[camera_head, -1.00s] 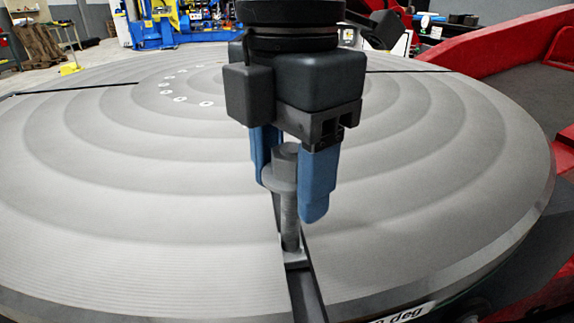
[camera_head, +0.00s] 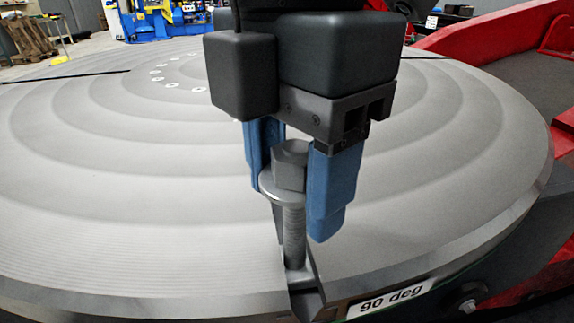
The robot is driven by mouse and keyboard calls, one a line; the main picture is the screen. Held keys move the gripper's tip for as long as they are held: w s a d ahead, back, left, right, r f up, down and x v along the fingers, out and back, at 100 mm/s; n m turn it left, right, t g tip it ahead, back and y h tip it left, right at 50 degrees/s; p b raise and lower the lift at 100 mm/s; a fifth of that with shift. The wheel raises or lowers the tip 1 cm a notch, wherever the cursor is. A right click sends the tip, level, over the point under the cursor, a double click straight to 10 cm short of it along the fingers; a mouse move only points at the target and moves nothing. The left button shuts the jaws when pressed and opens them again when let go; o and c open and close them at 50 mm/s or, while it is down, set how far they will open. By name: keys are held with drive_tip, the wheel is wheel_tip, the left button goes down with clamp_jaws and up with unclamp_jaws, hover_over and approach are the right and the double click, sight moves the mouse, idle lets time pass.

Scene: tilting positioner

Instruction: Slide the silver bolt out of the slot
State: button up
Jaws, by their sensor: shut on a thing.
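The silver bolt (camera_head: 293,235) stands upright in the dark slot (camera_head: 310,297) near the front rim of the round grey table. Its hex head and washer are at the top, and its shank runs down into the slot. My gripper (camera_head: 296,180) is above the table with its two blue fingers on either side of the bolt head, shut on it. The bolt's foot is inside the slot and partly hidden.
The round grey table (camera_head: 130,215) fills most of the view, with a "90 deg" label (camera_head: 390,299) on its front edge. A red frame (camera_head: 480,40) stands at the right. Other slots (camera_head: 65,79) cut the table further back.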

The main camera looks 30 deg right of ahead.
drive_tip(key=shift+s+a, duration=0.2)
drive_tip(key=shift+s, duration=0.3)
drive_tip(key=shift+s, duration=0.1)
drive_tip(key=s+a+b, duration=0.2)
drive_tip(key=s+b, duration=0.3)
drive_tip(key=s, duration=0.1)
drive_tip(key=shift+s+b, duration=0.4)
idle(1.0)
drive_tip(key=shift+a+r, duration=0.1)
drive_tip(key=shift+r, duration=0.1)
wheel_tip(320, 180, up, 7)
drive_tip(key=p, duration=0.4)
idle(0.4)
drive_tip(key=shift+f, duration=0.15)
